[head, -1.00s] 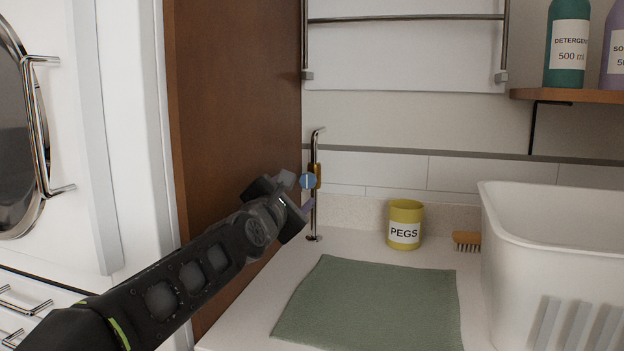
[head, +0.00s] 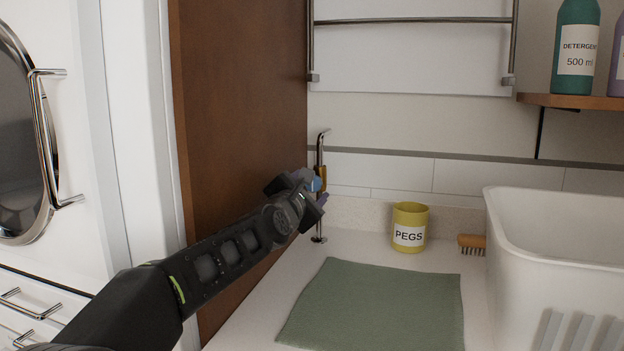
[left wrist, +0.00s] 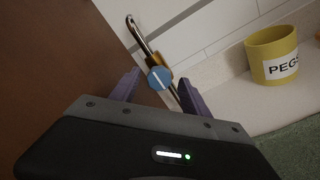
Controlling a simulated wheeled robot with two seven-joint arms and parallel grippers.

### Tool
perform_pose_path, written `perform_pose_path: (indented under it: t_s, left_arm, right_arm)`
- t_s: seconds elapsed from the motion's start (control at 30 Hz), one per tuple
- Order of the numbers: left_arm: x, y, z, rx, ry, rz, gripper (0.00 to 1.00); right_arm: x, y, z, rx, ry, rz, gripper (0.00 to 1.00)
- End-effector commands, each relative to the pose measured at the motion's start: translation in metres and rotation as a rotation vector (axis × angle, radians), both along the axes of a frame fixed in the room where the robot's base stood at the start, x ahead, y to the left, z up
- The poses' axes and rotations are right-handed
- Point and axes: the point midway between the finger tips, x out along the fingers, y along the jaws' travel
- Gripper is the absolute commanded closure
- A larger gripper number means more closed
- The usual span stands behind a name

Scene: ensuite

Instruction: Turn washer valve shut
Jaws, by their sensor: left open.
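The washer valve is a thin chrome pipe (head: 320,158) standing on the counter by the brown panel, with a brass body (head: 323,178). A round blue knob with a white line (left wrist: 160,78) sits on the brass body. In the left wrist view the knob lies between and just beyond the purple fingertips. My left gripper (head: 314,190) is open at the valve and hides most of the knob in the head view; its fingers also show in the left wrist view (left wrist: 156,88). I cannot tell whether the fingers touch the knob. My right gripper is not in view.
A brown panel (head: 235,130) stands close to the left of the valve. A yellow PEGS cup (head: 409,222), a brush (head: 472,242), a green cloth (head: 380,305) and a white basket (head: 560,240) are on the counter. A towel rail (head: 420,20) hangs above.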

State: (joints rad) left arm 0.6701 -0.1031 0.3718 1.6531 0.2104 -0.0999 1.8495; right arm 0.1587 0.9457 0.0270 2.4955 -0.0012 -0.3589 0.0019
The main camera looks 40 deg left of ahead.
Motion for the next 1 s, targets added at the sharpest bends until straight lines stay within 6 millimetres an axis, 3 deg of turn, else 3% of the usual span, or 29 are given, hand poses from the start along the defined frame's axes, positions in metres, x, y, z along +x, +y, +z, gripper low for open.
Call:
perform_pose_path:
  t_s: [0.1,0.43,1.0]
  left_arm:
    - [0.0098,0.0037,0.0024,-0.001,0.0,0.0,0.46]
    - [0.0123,0.0044,0.0002,0.0,-0.002,0.0,0.47]
    - [0.0122,0.0042,0.0002,-0.001,0.0,0.0,0.94]
  right_arm:
    - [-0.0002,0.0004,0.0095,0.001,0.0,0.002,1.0]
    - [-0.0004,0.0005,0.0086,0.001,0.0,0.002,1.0]
    - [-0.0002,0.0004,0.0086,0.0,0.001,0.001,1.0]
